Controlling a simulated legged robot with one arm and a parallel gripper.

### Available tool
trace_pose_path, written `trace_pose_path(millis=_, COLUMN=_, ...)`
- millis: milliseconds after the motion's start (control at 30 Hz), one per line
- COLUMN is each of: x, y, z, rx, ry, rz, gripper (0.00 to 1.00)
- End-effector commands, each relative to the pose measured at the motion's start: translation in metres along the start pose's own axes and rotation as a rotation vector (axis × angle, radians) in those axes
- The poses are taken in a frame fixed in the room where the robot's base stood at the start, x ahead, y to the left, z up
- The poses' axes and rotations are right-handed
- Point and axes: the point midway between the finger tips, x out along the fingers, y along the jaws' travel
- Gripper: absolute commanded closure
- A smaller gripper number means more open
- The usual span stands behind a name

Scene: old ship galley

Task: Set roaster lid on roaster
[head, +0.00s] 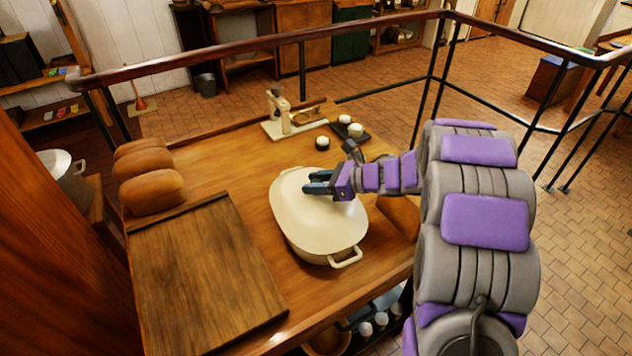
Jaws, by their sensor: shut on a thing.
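The cream roaster lid (315,222) is oval and domed, and it covers the top of the cream roaster on the wooden table. The roaster (318,258) shows only as a narrow lower wall and a looped handle at its near end. My gripper (312,185) reaches in from the right and is shut on the lid near the middle of its top. The fingers hide the grip point. The lid looks level and close to the roaster's rim; I cannot tell whether it is fully seated.
A wooden cutting board (205,270) lies front left, with brown loaves (150,180) behind it. A cream scale-like device (285,118) and small round pots (348,127) stand at the back. A dark railing (300,70) runs behind the table. Bare tabletop lies left of the roaster.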

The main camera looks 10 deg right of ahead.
Motion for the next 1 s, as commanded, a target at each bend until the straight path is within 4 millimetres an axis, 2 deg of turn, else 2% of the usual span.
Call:
trace_pose_path(millis=33, x=0.000, y=0.000, z=0.001, rx=-0.001, ry=-0.001, rz=0.000, gripper=1.00)
trace_pose_path(millis=67, x=0.000, y=0.000, z=0.001, rx=-0.001, ry=-0.002, rz=0.000, gripper=0.60)
trace_pose_path(millis=367, x=0.000, y=0.000, z=0.000, rx=0.000, ry=-0.001, rz=0.000, gripper=0.31)
trace_pose_path(millis=667, x=-0.001, y=0.000, z=0.002, rx=-0.001, ry=0.001, rz=0.000, gripper=0.31)
trace_pose_path(millis=1000, x=-0.010, y=0.000, z=0.025, rx=-0.002, ry=0.001, rz=-0.002, gripper=0.31)
